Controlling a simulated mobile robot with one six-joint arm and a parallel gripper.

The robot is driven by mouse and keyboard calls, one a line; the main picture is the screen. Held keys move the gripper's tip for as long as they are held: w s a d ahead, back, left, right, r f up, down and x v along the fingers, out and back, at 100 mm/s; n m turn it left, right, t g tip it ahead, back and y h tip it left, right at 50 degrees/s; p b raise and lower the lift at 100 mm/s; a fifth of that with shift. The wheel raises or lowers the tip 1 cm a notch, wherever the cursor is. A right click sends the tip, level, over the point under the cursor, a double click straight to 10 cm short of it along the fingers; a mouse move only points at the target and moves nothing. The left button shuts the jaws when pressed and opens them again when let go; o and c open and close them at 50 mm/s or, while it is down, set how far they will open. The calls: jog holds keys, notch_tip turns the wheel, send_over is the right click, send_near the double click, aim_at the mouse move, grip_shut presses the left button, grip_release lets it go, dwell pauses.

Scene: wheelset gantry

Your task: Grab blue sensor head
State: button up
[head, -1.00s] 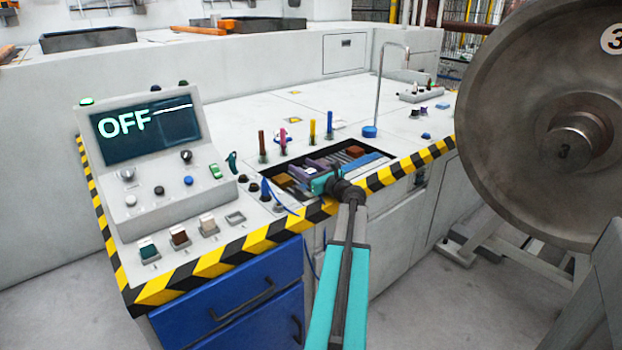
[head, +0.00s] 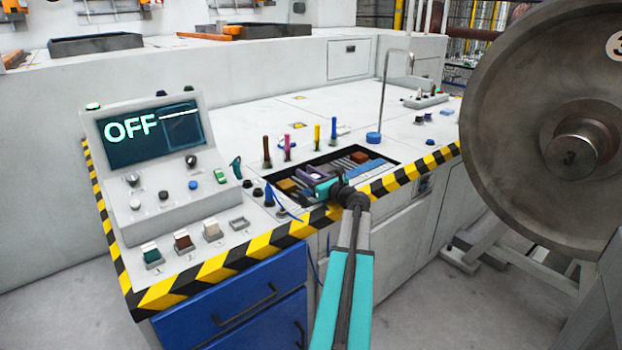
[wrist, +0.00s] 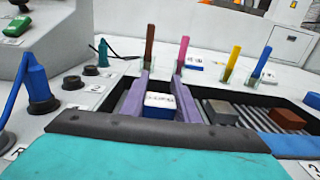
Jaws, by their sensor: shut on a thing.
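My gripper (wrist: 161,88) has two purple fingers, seen from behind in the wrist view. They are closed on a small blue block (wrist: 158,113) with a white, lettered top. The block is over the recessed tray in the bench top; whether it touches the tray floor I cannot tell. In the head view my gripper (head: 311,172) is over the tray's front left part. A blue cylindrical head with a cable (wrist: 32,82) stands upright in a black socket left of my gripper, apart from it. It also shows in the head view (head: 269,194).
The tray holds brown blocks (wrist: 287,118) and a blue piece (wrist: 293,145) right of my gripper. Brown, pink, yellow and blue upright sticks (head: 333,131) stand behind it. A console reading OFF (head: 150,135) is left. A large wheel (head: 520,110) stands right.

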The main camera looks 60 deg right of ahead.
jog(key=shift+r, duration=0.15)
jog(key=s+a+r, duration=0.2)
jog(key=s+a, duration=0.1)
jog(key=s, duration=0.4)
jog(key=s+a+r+p, duration=0.1)
jog(key=s+a+r, duration=0.1)
jog(key=s+a, duration=0.2)
jog(key=s, duration=0.3)
jog(key=shift+s+a+r, duration=0.15)
jog(key=shift+r, duration=0.2)
